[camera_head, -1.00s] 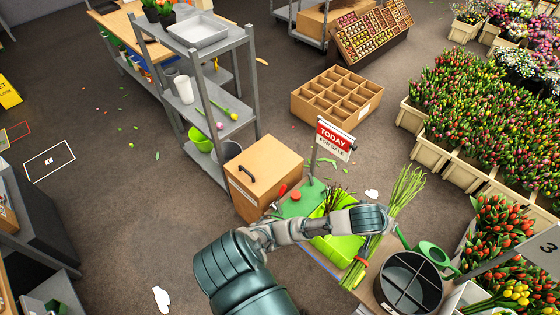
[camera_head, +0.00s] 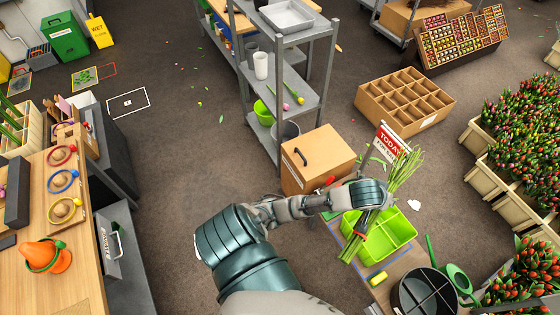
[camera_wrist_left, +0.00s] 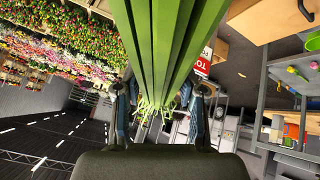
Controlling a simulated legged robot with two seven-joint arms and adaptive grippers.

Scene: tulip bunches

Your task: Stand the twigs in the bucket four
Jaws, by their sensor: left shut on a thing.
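My left gripper (camera_head: 374,194) is shut on a bundle of long green twigs (camera_head: 406,168). The bundle is tilted, its upper end fanning out to the upper right and its lower end in front of the bright green divided tray. In the left wrist view, the twigs (camera_wrist_left: 175,45) run between the two fingers of the gripper (camera_wrist_left: 160,110). A dark round bucket (camera_head: 398,302) with crossing dividers stands at the bottom right, apart from the twigs and partly cut off. I cannot read a number on it. My right gripper is not in view.
A red sign (camera_head: 389,142) stands behind the twigs. A cardboard box (camera_head: 318,160) and grey shelf (camera_head: 285,100) are further back. Tulip crates line the right.

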